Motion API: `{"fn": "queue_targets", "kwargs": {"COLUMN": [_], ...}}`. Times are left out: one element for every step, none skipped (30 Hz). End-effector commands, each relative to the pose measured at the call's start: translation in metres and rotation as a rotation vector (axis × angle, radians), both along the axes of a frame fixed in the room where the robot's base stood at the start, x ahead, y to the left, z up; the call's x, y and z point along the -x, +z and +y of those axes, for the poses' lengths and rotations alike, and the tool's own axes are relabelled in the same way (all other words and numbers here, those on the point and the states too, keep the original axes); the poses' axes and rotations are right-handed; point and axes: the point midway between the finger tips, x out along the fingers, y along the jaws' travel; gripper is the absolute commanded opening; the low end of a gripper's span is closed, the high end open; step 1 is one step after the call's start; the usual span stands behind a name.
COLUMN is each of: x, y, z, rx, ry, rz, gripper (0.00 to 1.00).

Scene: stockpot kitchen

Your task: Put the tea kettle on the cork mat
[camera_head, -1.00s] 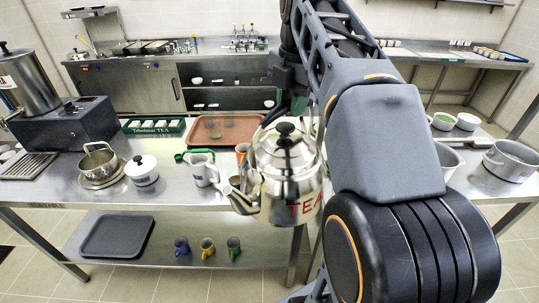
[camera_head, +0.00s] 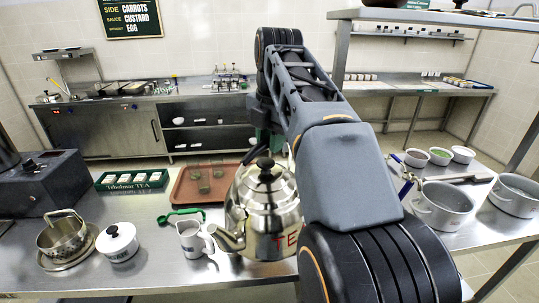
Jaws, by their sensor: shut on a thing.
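The tea kettle (camera_head: 262,205) is shiny steel with a black lid knob and red lettering low on its side. It is upright in the middle of the head view, its spout pointing left, in front of the steel counter (camera_head: 150,270). I cannot tell whether its base touches the counter. My gripper (camera_head: 268,143) is at the top of the kettle, shut on its handle; the fingertips are mostly hidden by the kettle and my arm. I cannot make out the cork mat in this view.
A white jug (camera_head: 192,239) stands close left of the spout, with a green utensil (camera_head: 181,214) behind it. A reddish-brown tray (camera_head: 190,196) holds several small items. A white lidded pot (camera_head: 117,243) and a steel pot (camera_head: 62,236) stand left. Grey pots (camera_head: 441,207) stand right.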

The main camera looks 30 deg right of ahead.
Motion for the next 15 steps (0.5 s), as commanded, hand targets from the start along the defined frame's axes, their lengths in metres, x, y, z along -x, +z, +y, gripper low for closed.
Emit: {"fn": "queue_targets", "kwargs": {"x": [-0.005, -0.008, -0.012, -0.015, -0.019, -0.023, -0.027, -0.03, -0.034, -0.038, -0.041, -0.044, -0.046, -0.048, -0.05], "y": [-0.002, -0.004, -0.008, -0.01, -0.013, -0.016, -0.019, -0.022, -0.025, -0.028, -0.03, -0.037, -0.042, -0.046, -0.051], "z": [-0.008, -0.012, -0.019, -0.024, -0.029, -0.036, -0.041, -0.046, -0.052, -0.057, -0.061, -0.066, -0.068, -0.071, -0.075], "rx": [0.0, 0.0, 0.0, 0.0, 0.0, 0.0, 0.0, 0.0, 0.001, 0.0, 0.0, -0.001, 0.0, 0.0, 0.001], "ry": [-0.004, -0.005, -0.004, -0.004, -0.005, -0.003, -0.004, -0.004, -0.002, -0.001, -0.002, 0.0, 0.001, 0.001, 0.0], "rz": [0.0, -0.001, 0.001, 0.0, 0.0, 0.0, -0.001, 0.0, 0.0, 0.0, -0.001, 0.001, 0.0, 0.0, -0.001], "gripper": [0.0, 0.0, 0.0, 0.0, 0.0, 0.0, 0.0, 0.0, 0.0, 0.0, 0.0, 0.0, 0.0, 0.0, 0.0]}}
